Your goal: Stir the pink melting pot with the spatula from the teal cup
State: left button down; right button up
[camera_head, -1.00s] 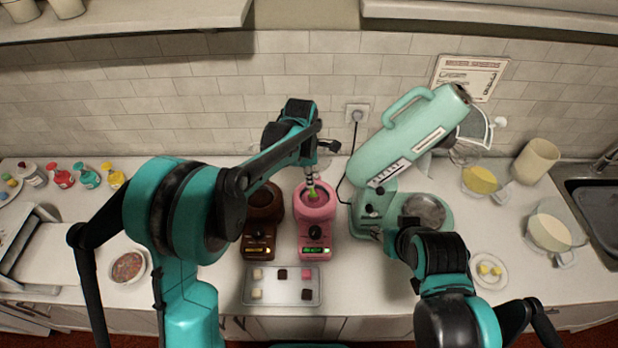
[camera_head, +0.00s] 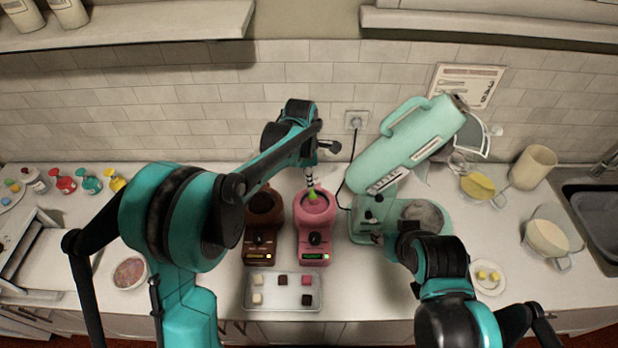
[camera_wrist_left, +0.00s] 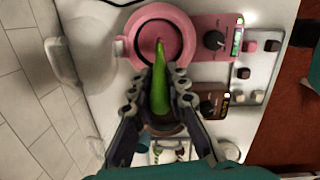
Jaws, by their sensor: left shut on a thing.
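The pink melting pot (camera_head: 327,236) stands on the counter. Its round bowl (camera_wrist_left: 125,46) also shows in the left wrist view. My left gripper (camera_head: 311,178) is just above and behind the pot, shut on a green spatula (camera_head: 313,194). In the left wrist view the spatula (camera_wrist_left: 160,92) lies between the two fingers (camera_wrist_left: 160,88), its tip inside the outline of the bowl's opening. How deep the tip reaches cannot be told. The teal cup cannot be made out clearly; my arm covers that area in the head view.
A brown melting pot (camera_head: 260,240) stands directly left of the pink one. A teal stand mixer (camera_head: 410,150) is close on the right. A tray (camera_head: 283,302) with several small cubes lies in front. A bowl (camera_head: 130,272) sits at the left.

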pick_arm(q)
jog(key=shift+r, duration=0.1)
jog(key=shift+r+p, duration=1.25)
jog(key=shift+r, duration=0.7)
